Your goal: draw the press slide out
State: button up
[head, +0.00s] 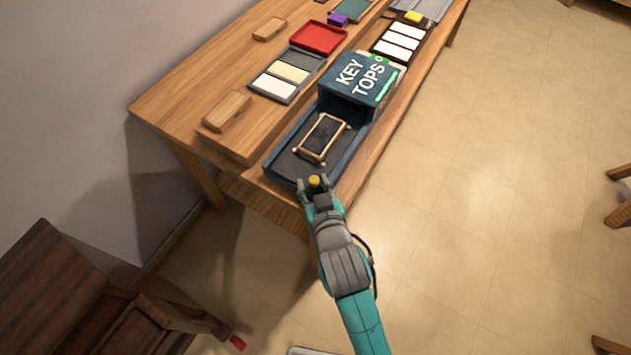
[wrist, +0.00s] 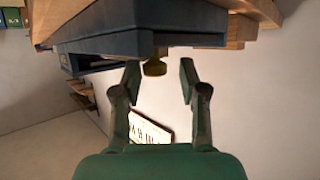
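The blue press (head: 361,80) marked "KEY TOPS" stands on the wooden table. A dark blue slide (head: 283,163) with a dark bed extends from its near side, carrying a light-edged frame (head: 322,138). My gripper (head: 314,186) is at this knob. In the wrist view my gripper (wrist: 160,78) is open, its fingertips on either side of the knob. The knob is nearer the left finger, with a wide gap to the right one. Contact cannot be told.
A wooden block (head: 227,111), a grey tray with pale key tops (head: 280,82) and a red tray (head: 318,38) lie left of the press. A dark tray with white pieces (head: 400,42) is behind it. Open floor (head: 470,230) lies right of the table.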

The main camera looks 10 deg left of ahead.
jog(key=shift+r, duration=0.1)
jog(key=v, duration=0.7)
jog(key=shift+s+d, duration=0.15)
dwell(0.6)
jog(key=s+d+f+m+t+h, duration=0.1)
jog(key=s+d+f, duration=0.2)
jog(key=s+d, duration=0.3)
jog(key=s+d+f+m+h, duration=0.1)
jog(key=s+d+f, duration=0.25)
jog(key=d, duration=0.55)
jog(key=s+d+r+m+h, duration=0.1)
jog(key=s+d, duration=0.3)
jog(key=s, duration=0.4)
jog(key=s+d+r+m+t+h, duration=0.1)
jog(key=s+d+r+m+h, duration=0.1)
jog(key=s, duration=0.6)
jog(key=shift+s+d+r+t+h, duration=0.25)
jog(key=shift+d+r, duration=0.3)
jog(key=shift+d, duration=0.4)
